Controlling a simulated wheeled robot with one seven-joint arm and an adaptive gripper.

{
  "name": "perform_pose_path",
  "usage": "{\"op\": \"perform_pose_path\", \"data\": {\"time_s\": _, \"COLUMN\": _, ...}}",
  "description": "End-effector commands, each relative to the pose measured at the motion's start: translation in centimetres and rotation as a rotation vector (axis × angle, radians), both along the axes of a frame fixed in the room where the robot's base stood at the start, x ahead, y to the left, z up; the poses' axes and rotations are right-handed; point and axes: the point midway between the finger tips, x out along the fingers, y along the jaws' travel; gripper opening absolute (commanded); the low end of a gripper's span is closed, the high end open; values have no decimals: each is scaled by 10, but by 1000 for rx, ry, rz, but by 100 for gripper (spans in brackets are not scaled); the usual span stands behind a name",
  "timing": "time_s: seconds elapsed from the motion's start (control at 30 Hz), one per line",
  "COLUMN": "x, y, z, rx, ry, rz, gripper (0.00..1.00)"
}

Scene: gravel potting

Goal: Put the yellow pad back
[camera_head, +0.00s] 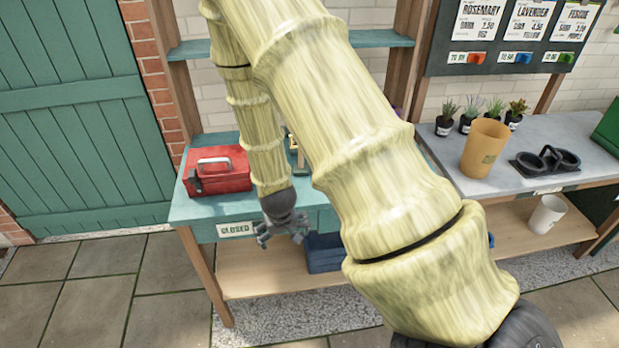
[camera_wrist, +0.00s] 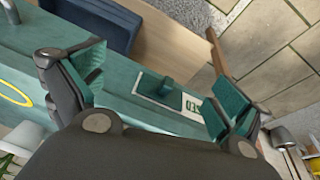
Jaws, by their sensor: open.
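I see no yellow pad that I can make out for sure in either view. In the wrist view a yellow oval outline (camera_wrist: 15,95) lies on the teal surface at the left edge, partly cut off. My gripper (camera_head: 283,232) hangs at the front edge of the teal bench (camera_head: 205,207), just right of the CLOSED sign (camera_head: 237,229). In the wrist view my gripper (camera_wrist: 160,76) is open, with nothing held between its fingers. My arm hides the bench's right part.
A red toolbox (camera_head: 217,170) stands on the bench's left. A blue crate (camera_head: 324,254) sits on the lower shelf. The grey bench (camera_head: 465,184) at right holds an orange pot (camera_head: 484,148), several small plants and a black double holder (camera_head: 546,162). Paved floor in front is clear.

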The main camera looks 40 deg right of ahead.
Motion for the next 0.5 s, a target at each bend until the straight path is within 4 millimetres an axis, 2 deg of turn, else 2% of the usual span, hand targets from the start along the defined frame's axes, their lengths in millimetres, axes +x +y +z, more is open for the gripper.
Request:
{"op": "perform_pose_path", "data": {"time_s": 0.03, "x": -18, "y": 8, "z": -19, "rx": 3, "ry": 27, "rz": 24, "gripper": 100}}
{"op": "perform_pose_path", "data": {"time_s": 0.2, "x": -74, "y": 36, "z": -71, "rx": 19, "ry": 91, "rz": 107, "gripper": 100}}
{"op": "perform_pose_path", "data": {"time_s": 0.5, "x": -183, "y": 86, "z": -137, "rx": 80, "ry": 192, "rz": 237, "gripper": 100}}
